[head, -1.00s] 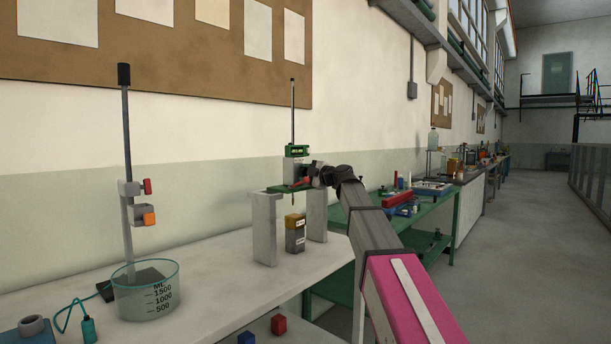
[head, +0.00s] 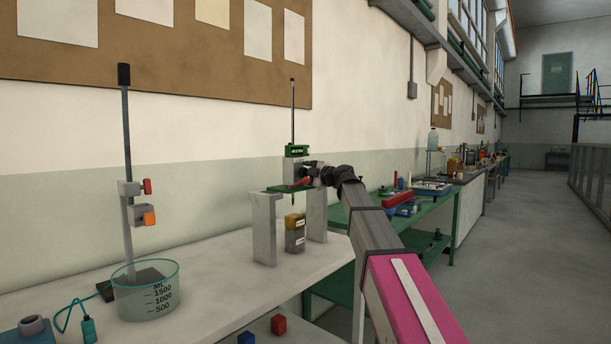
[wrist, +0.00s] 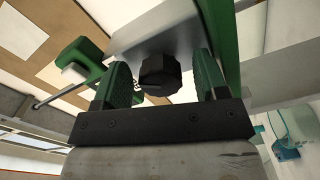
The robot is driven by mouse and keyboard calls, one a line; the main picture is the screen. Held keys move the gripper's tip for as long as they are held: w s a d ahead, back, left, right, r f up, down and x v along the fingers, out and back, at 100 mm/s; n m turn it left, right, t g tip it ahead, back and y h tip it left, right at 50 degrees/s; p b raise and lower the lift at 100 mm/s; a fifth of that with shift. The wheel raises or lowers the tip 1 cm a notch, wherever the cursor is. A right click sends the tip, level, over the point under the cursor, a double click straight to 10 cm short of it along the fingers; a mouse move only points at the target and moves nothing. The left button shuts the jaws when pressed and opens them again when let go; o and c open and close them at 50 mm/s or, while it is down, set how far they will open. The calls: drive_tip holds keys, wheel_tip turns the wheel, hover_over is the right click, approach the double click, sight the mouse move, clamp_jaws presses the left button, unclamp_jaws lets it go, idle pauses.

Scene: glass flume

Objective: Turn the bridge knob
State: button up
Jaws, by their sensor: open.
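The bridge (head: 263,222) is a grey stand of two uprights on the white bench, with a green plate (head: 290,188) across its top. A device with a green display (head: 297,150) and a thin upright rod sits on it. In the wrist view the black faceted knob (wrist: 160,78) projects from a pale metal block (wrist: 155,32). My gripper (wrist: 160,88) is open, its green fingers on either side of the knob with gaps visible. In the head view my gripper (head: 313,176) is at the device's right side, small and partly hidden by my arm.
A small grey and yellow block (head: 295,238) stands under the bridge. A glass beaker (head: 146,295) and a clamp stand (head: 128,160) are at the left of the bench. A red and a blue cube lie low in front. A green table (head: 440,215) with equipment stands behind my arm.

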drive_tip(key=v, duration=1)
drive_tip(key=shift+s, duration=0.2)
drive_tip(key=shift+d, duration=0.25)
